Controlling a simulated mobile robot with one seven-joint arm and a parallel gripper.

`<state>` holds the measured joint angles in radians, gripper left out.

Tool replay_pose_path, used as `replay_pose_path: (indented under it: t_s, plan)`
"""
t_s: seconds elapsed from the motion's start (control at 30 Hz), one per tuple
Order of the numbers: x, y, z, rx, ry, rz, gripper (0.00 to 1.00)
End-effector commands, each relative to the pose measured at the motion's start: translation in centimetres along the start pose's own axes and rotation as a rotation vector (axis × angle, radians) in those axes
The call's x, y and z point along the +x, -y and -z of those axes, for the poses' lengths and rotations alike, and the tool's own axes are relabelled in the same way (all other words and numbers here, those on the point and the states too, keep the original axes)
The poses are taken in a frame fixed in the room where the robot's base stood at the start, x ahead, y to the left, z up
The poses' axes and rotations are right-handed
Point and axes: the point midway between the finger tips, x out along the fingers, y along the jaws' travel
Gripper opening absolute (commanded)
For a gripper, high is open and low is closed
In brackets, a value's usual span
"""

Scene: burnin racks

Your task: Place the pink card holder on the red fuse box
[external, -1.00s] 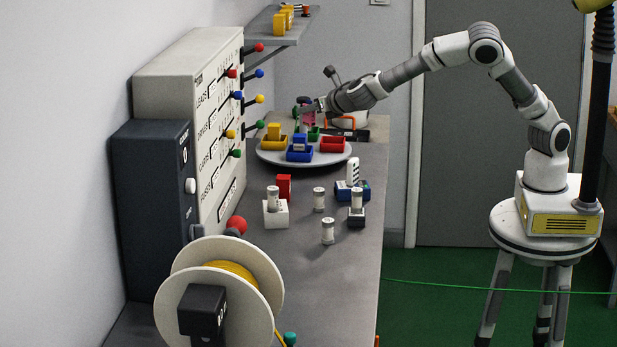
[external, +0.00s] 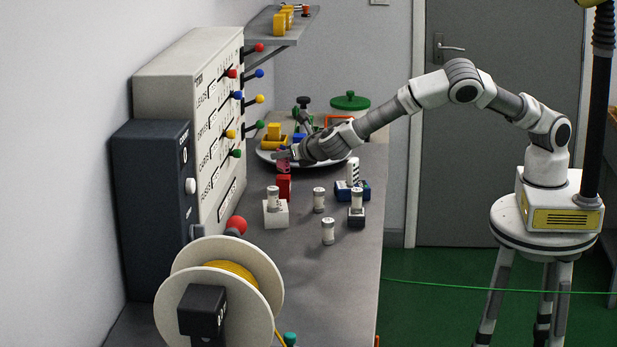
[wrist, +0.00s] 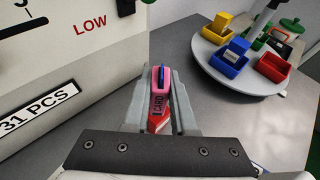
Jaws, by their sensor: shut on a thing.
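The pink card holder (wrist: 157,92), marked CARD and with a blue piece in its top, is between the fingers of my gripper (wrist: 160,100) in the wrist view. My gripper (external: 282,157) is shut on it. In the external view the pink card holder (external: 283,168) shows just above the red fuse box (external: 284,188), which stands upright on the bench. The red fuse box (wrist: 157,122) is partly hidden by the holder and gripper in the wrist view. I cannot tell whether holder and box touch.
The panel (external: 215,130) with coloured levers stands close on the left. A round tray (wrist: 240,82) with yellow, blue and red bins is behind. White cylinders (external: 328,231) and a blue device (external: 352,190) stand to the right on the bench. A cable reel (external: 220,290) is in front.

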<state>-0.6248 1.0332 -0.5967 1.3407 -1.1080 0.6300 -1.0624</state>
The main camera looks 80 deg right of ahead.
Motion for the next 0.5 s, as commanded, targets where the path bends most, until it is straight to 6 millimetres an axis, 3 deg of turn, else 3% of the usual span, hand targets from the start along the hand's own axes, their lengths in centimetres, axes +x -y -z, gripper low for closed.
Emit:
replay_pose_path:
  t_s: [0.1, 0.47, 0.5]
  plan:
    - [0.48, -0.03, 1.21, -0.002, 0.000, -0.001, 0.00]
    - [0.68, -0.02, 1.64, 0.000, 0.000, -0.001, 0.00]
    - [0.63, -0.02, 1.53, 0.000, 0.000, -0.001, 0.29]
